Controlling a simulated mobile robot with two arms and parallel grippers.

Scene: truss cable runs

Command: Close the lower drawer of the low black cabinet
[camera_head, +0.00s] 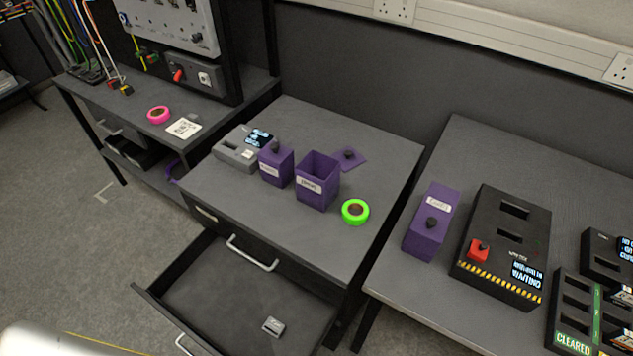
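The low black cabinet (235,199) stands in the middle, with its grey top clear to see. Its upper drawer (207,214) is shut, with a silver bar handle (252,254) on its front. The lower drawer (215,285) is pulled out toward me, and its inside shows. A small grey object (273,327) lies in it. Part of the lower drawer's handle (184,345) shows at the bottom edge; the front's lower part is out of frame. Neither gripper is in view. A pale rounded part at the bottom left seems to be mine.
On the cabinet top are a grey device (238,152), purple boxes (317,182), a purple lid (348,158) and a green tape roll (355,212). A table (400,286) with black devices stands close at right. Open floor (85,250) lies left of the drawer.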

